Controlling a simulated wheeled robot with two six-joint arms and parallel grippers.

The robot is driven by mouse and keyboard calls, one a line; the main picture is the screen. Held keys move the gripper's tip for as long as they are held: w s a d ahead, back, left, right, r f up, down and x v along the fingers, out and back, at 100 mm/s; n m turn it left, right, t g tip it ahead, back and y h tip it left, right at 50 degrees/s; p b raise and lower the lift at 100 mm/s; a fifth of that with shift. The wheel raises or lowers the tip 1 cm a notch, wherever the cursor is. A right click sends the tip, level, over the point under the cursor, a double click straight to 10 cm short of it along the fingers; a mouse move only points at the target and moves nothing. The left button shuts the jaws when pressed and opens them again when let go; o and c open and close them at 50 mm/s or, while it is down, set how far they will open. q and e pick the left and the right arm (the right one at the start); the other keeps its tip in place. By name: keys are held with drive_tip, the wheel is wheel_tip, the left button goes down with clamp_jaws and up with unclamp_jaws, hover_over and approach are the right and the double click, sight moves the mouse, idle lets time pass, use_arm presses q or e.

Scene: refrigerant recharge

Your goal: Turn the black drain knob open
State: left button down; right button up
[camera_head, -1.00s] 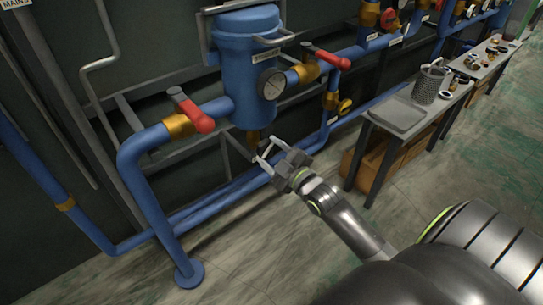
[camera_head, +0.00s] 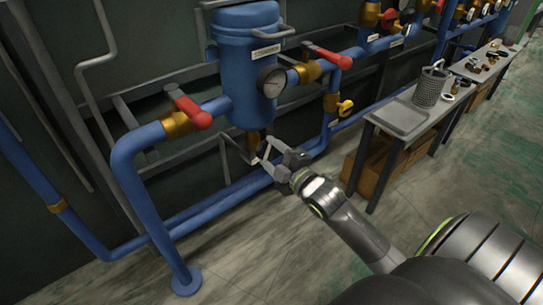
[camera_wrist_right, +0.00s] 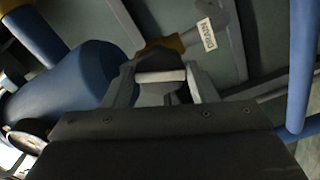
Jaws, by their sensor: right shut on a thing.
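The black drain knob (camera_wrist_right: 160,64) shows in the right wrist view between my fingers, a dark body with a pale bar across it. It sits by a brass fitting (camera_wrist_right: 173,42) and a white DRAIN label (camera_wrist_right: 208,36). In the head view the brass drain fitting (camera_head: 253,140) hangs under the blue tank (camera_head: 247,70); the knob is mostly hidden there by the fingers. My right gripper (camera_head: 263,153) is at this fitting, and in the wrist view (camera_wrist_right: 162,84) it is shut on the knob. My left gripper is not in view.
Red-handled valves (camera_head: 194,112) and (camera_head: 328,56) sit on blue pipes. A table with a grey tray (camera_head: 400,117) and a wire basket (camera_head: 430,88) stands at right. Lower floor is open.

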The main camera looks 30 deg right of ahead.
drive_tip(key=shift+n+b, duration=0.5)
drive_tip(key=n+b, duration=0.1)
drive_tip(key=n, duration=0.1)
drive_tip(key=shift+n+b, duration=0.3)
drive_tip(key=shift+n, duration=0.1)
drive_tip(key=o, duration=1)
drive_tip(key=shift+r, duration=0.1)
drive_tip(key=shift+c, duration=0.2)
drive_tip(key=shift+s, duration=0.1)
drive_tip(key=s+p, duration=0.4)
drive_tip(key=s, duration=0.3)
drive_tip(key=shift+d, duration=0.25)
drive_tip(key=shift+w, duration=0.1)
